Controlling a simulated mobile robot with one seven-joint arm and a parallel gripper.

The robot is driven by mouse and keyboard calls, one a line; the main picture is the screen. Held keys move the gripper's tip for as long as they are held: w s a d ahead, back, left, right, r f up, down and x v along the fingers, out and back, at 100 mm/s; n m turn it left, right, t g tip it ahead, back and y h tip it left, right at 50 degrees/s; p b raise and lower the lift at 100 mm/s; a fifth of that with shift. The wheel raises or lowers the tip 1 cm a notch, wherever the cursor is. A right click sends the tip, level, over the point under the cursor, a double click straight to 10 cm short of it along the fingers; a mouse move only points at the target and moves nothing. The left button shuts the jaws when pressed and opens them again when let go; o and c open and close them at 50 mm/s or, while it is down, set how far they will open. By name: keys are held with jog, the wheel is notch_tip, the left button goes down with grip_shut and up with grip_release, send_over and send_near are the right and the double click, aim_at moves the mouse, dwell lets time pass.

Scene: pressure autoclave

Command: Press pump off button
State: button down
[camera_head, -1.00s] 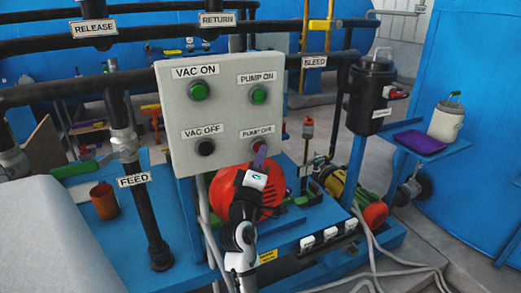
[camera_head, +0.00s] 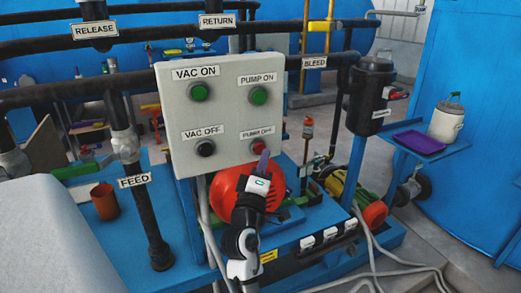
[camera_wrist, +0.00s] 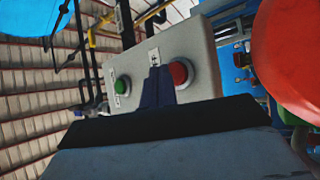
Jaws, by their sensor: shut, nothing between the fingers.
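The red pump off button (camera_head: 256,149) is at the lower right of the light grey control panel (camera_head: 224,112), under its PUMP OFF label (camera_head: 257,131). The button also shows in the wrist view (camera_wrist: 180,73). My gripper (camera_head: 262,162) is shut and empty, with its narrow purple fingers pointing up toward the panel. In the head view the fingertips overlap the area just below and right of the button. In the wrist view the fingers (camera_wrist: 158,87) appear just left of the button. I cannot tell whether they touch it.
A red round housing (camera_head: 228,190) is close behind my gripper. Dark pipes run beside the panel.

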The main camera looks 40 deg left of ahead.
jog(key=shift+s+d+p, duration=0.25)
jog(key=shift+s+d, duration=0.05)
jog(key=shift+d, duration=0.45)
jog(key=shift+s+d+p, duration=0.2)
jog(key=shift+s+d, duration=0.15)
jog(key=shift+d, duration=0.45)
jog(key=shift+s+d+p, duration=0.25)
jog(key=shift+s+d, duration=0.05)
jog(key=shift+d, duration=0.45)
